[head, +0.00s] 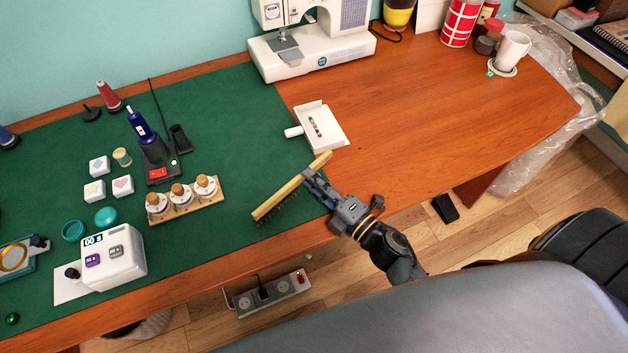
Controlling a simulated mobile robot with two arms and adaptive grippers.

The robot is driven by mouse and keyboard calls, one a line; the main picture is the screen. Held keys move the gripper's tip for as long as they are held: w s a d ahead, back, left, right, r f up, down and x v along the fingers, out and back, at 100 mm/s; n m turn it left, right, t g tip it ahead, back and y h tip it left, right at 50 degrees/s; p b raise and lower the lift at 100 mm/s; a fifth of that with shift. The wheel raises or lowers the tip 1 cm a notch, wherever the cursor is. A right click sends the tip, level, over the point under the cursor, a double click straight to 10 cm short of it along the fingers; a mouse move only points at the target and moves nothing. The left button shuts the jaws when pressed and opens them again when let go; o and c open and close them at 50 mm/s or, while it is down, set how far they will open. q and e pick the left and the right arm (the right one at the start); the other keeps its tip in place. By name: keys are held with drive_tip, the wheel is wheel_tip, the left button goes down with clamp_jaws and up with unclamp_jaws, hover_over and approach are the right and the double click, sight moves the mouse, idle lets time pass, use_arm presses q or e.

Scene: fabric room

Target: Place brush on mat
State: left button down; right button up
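A long wooden brush (277,201) with dark bristles on its underside is in the head view, near the right part of the green mat (222,118). My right gripper (314,178) comes in from the lower right, and its fingers are closed around the brush near its upper right end. The brush slants from lower left to upper right, bristles downward, over the mat. I cannot tell whether the bristles touch the mat. My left gripper does not show.
A white tray (338,139) lies just above the brush's upper end. A wooden rack with corked jars (181,203) stands left of the brush. A sewing machine (350,30) stands at the back. The mat between rack and tray is clear.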

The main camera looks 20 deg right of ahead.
drive_tip(key=o, duration=0.4)
drive_tip(key=shift+s+r, duration=0.1)
drive_tip(key=shift+r, duration=0.05)
drive_tip(key=b+v, duration=0.1)
drive_tip(key=v, duration=0.9)
drive_tip(key=shift+s+d+b, duration=0.15)
drive_tip(key=shift+s+b, duration=0.15)
drive_tip(key=shift+b, duration=0.1)
drive_tip(key=shift+s+d, duration=0.25)
drive_tip(key=shift+s, duration=0.3)
